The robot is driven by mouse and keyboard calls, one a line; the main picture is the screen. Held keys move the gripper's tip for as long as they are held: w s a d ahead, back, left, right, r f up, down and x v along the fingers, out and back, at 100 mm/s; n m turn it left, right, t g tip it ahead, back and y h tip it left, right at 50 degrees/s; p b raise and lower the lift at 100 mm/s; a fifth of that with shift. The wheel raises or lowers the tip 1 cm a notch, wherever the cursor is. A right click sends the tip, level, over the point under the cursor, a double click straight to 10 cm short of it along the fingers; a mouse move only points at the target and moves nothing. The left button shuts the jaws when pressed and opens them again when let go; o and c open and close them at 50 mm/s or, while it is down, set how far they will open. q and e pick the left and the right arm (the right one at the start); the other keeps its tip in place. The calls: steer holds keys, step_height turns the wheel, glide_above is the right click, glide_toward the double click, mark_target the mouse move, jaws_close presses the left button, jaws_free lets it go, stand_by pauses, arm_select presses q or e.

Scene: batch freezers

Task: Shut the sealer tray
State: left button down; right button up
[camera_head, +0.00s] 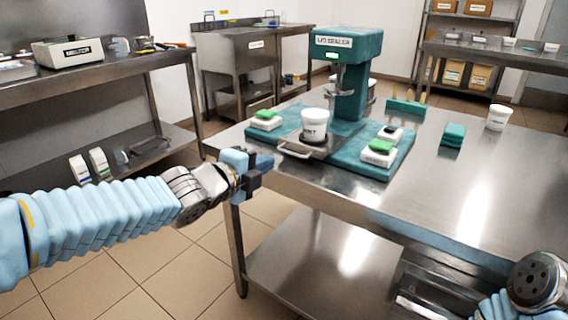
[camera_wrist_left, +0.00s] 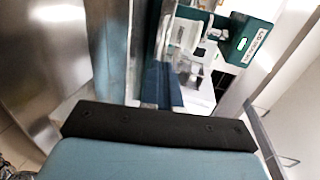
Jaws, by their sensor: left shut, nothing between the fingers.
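The teal lid sealer (camera_head: 345,80) stands on the steel table. Its metal tray (camera_head: 322,148) sticks out at the front, with a bar handle (camera_head: 294,151) facing my left arm. A white tub (camera_head: 314,125) stands on the tray, below and in front of the sealer head. My left gripper (camera_head: 264,163) is shut and empty, apart from the handle, just short of it at the table's near left corner. In the left wrist view the shut fingers (camera_wrist_left: 161,86) point toward the sealer (camera_wrist_left: 240,40), which looks turned sideways; tray details are blurred there.
A teal stack (camera_head: 453,135) and a white cup (camera_head: 498,118) stand further right. The table's front right is clear. Part of my right arm shows at lower right.

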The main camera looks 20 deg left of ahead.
arm_select(q)
steer(key=b+x, duration=0.2)
steer(key=x, duration=0.5)
steer(key=shift+w+b, duration=0.15)
steer(key=shift+b, duration=0.2)
arm_select(e)
steer(key=f, duration=0.3)
steer(key=shift+w+d+f, duration=0.1)
steer(key=shift+d+f, duration=0.05)
steer(key=shift+d, duration=0.25)
arm_select(q)
steer(key=shift+f, duration=0.1)
